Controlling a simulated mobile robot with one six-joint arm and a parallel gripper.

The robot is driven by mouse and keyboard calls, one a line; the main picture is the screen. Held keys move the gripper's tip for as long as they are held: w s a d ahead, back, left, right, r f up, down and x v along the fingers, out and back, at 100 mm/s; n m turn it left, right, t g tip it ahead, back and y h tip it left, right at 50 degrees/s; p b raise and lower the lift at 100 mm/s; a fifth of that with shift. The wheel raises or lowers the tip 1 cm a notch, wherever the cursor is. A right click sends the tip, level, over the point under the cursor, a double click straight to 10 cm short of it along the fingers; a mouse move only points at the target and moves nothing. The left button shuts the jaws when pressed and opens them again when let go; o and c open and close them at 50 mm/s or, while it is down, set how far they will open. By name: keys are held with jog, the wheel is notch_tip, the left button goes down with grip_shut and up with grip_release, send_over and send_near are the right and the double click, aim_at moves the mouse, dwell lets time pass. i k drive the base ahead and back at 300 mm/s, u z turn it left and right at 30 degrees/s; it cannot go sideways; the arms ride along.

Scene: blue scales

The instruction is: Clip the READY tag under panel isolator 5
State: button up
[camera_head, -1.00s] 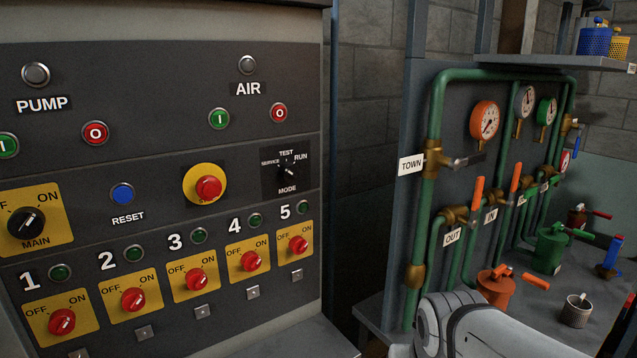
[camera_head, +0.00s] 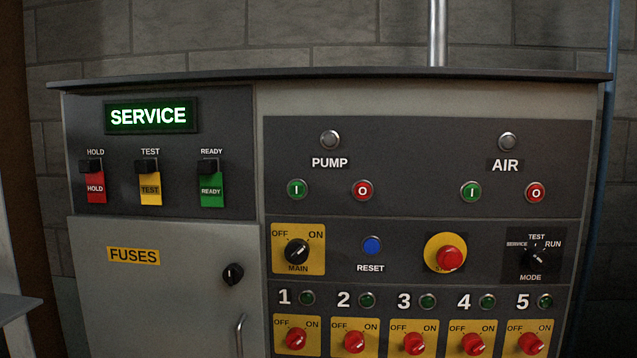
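The green READY tag (camera_head: 211,190) hangs from a black clip at the upper left of the panel, under the printed word READY. The red HOLD tag (camera_head: 95,188) and the yellow TEST tag (camera_head: 150,190) hang from like clips to its left. Panel isolator 5 (camera_head: 530,343) is a red rotary knob on a yellow OFF/ON plate at the lower right, below the number 5 and a dark green lamp (camera_head: 545,301). The area under the isolator is cut off by the picture's lower edge. My gripper is not in view.
A lit green SERVICE display (camera_head: 151,116) sits above the tags. A FUSES door (camera_head: 150,300) with a black knob and a handle is below them. Isolators 1 to 4 stand in a row left of isolator 5. The red emergency button (camera_head: 449,257) sticks out above.

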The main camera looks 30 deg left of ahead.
aim_at(211, 180)
jog(key=u, duration=5.5)
jog(key=i, duration=0.1)
jog(key=z, duration=3.5)
